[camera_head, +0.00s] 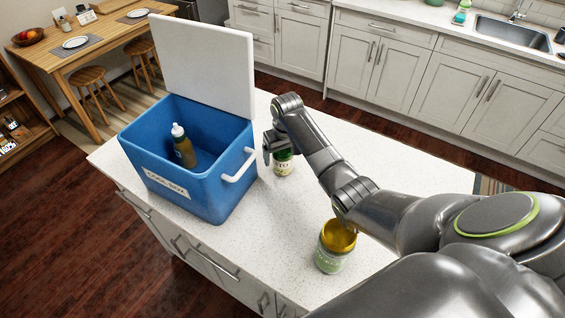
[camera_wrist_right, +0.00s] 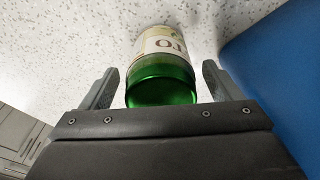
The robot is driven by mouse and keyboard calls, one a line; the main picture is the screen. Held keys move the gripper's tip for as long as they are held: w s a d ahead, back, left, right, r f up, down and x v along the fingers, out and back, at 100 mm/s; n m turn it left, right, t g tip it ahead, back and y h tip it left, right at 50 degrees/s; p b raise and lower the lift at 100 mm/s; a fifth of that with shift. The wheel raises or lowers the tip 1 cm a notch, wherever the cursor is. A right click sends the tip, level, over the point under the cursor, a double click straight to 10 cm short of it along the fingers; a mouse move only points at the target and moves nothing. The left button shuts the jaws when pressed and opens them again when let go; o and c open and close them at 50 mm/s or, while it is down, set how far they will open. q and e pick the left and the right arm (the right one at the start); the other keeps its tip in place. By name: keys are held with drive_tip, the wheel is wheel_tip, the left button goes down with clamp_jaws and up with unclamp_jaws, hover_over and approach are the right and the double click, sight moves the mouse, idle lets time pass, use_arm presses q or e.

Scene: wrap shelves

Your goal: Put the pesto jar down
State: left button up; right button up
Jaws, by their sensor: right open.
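The pesto jar (camera_head: 283,164), green with a pale label, stands on the white speckled counter (camera_head: 285,215), just right of the blue box's handle. My right gripper (camera_head: 277,150) is around its upper part and hides some of it. In the right wrist view the jar (camera_wrist_right: 162,82) sits between the two spread fingers, with gaps at its sides. The right gripper is open. My left gripper is not in view.
A blue cool box (camera_head: 190,195) with its white lid raised (camera_head: 204,62) holds a bottle with a white cap (camera_head: 183,147). The counter between is clear.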

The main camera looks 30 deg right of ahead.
drive_tip(key=shift+c, duration=0.4)
drive_tip(key=c, duration=1.2)
drive_tip(key=shift+r, duration=0.1)
drive_tip(key=shift+c, duration=0.3)
